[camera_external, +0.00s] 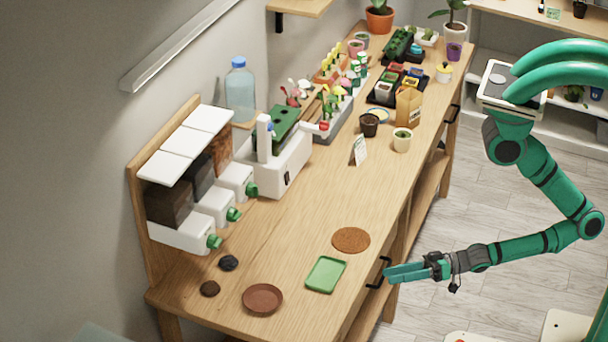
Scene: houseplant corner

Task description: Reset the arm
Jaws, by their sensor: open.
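My gripper (405,272) is at the end of my green arm, at the lower right of the picture. It points left, and in the picture its fingertips overlap the front edge of the wooden bench (300,215), near a black drawer handle (377,272). The fingers hold nothing that I can see. The gap between them is hard to make out from this angle. The arm is bent low at the elbow and extends from the right side.
A green tray (326,274), a brown round mat (351,240) and a brown saucer (262,298) lie on the near bench top. Dispensers (215,205) stand at the left. Pots, including a white one (402,140), stand farther back. The bench middle is clear.

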